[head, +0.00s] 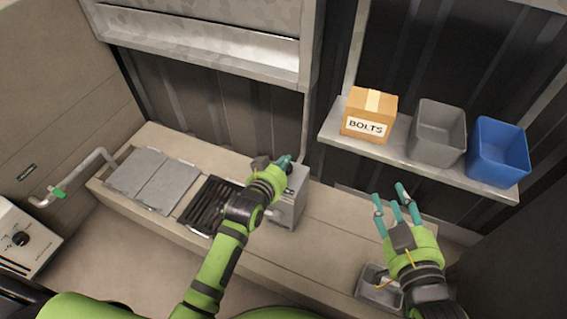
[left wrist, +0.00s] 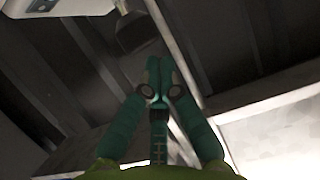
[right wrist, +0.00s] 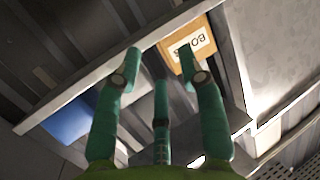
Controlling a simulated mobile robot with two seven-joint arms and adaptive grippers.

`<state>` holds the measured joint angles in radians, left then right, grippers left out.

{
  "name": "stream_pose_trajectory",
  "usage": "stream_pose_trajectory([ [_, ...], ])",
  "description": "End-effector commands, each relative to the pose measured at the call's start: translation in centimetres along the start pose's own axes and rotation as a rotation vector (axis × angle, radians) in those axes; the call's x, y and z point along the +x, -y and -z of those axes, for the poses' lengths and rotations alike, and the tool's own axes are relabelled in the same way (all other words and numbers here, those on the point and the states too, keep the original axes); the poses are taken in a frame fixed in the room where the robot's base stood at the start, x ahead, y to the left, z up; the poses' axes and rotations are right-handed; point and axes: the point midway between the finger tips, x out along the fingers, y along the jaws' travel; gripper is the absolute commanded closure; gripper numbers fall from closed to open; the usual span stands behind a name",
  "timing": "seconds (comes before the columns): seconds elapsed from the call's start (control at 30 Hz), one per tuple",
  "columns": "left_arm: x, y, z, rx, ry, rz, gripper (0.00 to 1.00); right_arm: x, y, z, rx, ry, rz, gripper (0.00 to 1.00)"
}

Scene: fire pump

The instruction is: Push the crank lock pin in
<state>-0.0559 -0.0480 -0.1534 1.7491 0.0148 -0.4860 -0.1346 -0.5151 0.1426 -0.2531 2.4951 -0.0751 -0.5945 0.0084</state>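The pump housing appears to be the grey metal box (head: 292,197) on the long bench, partly hidden behind my left arm. I cannot make out the crank lock pin in any view. My left gripper (head: 284,161) is over the top of the grey box in the head view. In the left wrist view its fingers (left wrist: 158,88) are drawn together at the tips, with nothing visible between them. A dark block (left wrist: 136,32) shows beyond them. My right gripper (head: 396,203) is raised at the right, fingers spread and empty, also in the right wrist view (right wrist: 160,65).
A shelf (head: 335,133) holds a BOLTS carton (head: 368,127), a grey bin (head: 437,133) and a blue bin (head: 497,153). A black grate (head: 207,203) and grey plates (head: 150,178) lie on the bench. A small grey tray (head: 378,292) sits below my right gripper.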

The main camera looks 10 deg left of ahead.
Motion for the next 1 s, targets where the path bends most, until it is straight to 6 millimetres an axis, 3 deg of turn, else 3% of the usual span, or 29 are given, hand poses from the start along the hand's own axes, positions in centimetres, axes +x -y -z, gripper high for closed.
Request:
stream_pose_trajectory([
  [0.37,0.0,0.0,-0.2,0.0,0.001,0.0,1.0,0.0,0.1,0.3,-0.001,-0.014,0.001,0.6],
  [0.7,1.2,-0.2,-3.1,0.001,0.002,0.001,1.0,-0.3,1.1,4.7,-0.01,-0.244,0.023,0.6],
  [1.0,1.2,-0.2,-3.3,0.0,0.001,0.001,1.0,-0.4,1.2,5.2,-0.01,-0.267,0.025,0.6],
])
